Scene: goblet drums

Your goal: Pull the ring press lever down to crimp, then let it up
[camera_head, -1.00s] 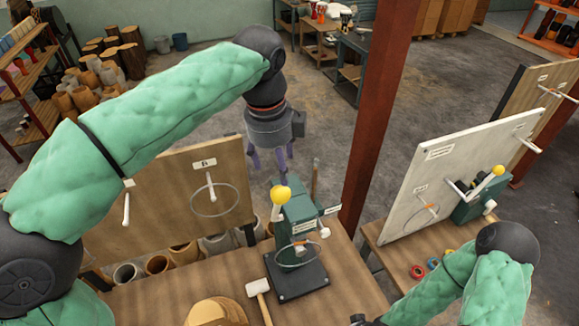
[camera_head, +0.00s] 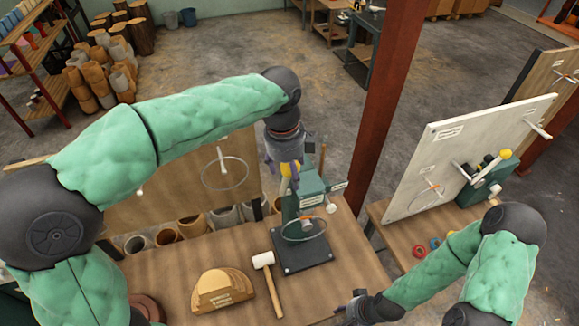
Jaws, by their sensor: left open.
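The green ring press (camera_head: 312,200) stands on a dark base plate (camera_head: 290,262) on the wooden bench. A metal ring (camera_head: 303,238) sits at its front. Its lever's yellow knob (camera_head: 291,171) is up at the press's top left. My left gripper (camera_head: 284,168) points down at the knob, open, with its fingers around or just beside it; the gripper partly hides the knob, and I cannot tell whether they touch. My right gripper (camera_head: 352,306) is low at the bench's front edge, apart from the press; its fingers are too small to read.
A white-headed mallet (camera_head: 265,262) and a stepped wooden block (camera_head: 222,289) lie left of the press. A wooden board with a hung ring (camera_head: 224,173) stands behind. A red post (camera_head: 384,110) rises right of the press. A second green press (camera_head: 483,184) stands by a white board.

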